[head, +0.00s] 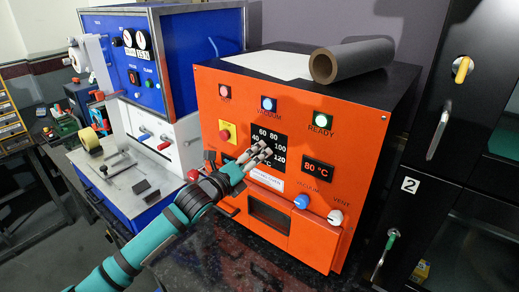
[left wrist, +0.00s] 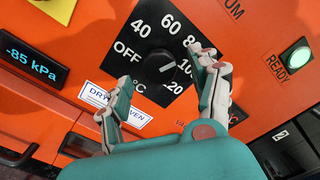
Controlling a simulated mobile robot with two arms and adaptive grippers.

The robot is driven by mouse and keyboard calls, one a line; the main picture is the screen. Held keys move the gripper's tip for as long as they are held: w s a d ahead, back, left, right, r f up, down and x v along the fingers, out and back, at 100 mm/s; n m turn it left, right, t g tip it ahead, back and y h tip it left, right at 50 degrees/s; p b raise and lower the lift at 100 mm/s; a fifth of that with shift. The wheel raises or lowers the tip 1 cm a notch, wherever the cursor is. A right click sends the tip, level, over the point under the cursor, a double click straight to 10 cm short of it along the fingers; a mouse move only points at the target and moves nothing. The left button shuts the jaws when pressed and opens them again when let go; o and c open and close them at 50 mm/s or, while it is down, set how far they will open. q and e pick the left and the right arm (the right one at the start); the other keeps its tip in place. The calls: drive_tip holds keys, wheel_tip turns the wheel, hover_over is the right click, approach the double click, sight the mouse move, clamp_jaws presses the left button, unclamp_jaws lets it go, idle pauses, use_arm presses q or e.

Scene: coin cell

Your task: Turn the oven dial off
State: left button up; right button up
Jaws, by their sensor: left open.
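The oven dial (left wrist: 160,68) is a dark knob with a white pointer mark, on a black scale plate (head: 270,135) marked OFF, 40, 60, 80 and up to 120. The plate is on the orange oven front (head: 215,95). In the left wrist view the pointer aims right, toward the 100 side, away from OFF at the left. My left gripper (head: 263,151) is in front of the plate and hides the knob in the head view. In the left wrist view its open fingers (left wrist: 164,72) lie on either side of the knob with gaps; contact is not visible. My right gripper is not in view.
The oven display (head: 318,168) reads 80 °C. A red button (head: 225,132) on yellow is left of the scale plate. A blue vacuum knob (head: 301,202) and white vent knob (head: 335,217) are below right. A dark roll (head: 352,60) lies on top.

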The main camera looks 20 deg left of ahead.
use_arm(q)
drive_tip(key=shift+x, duration=1)
drive_tip(key=c, duration=1.2)
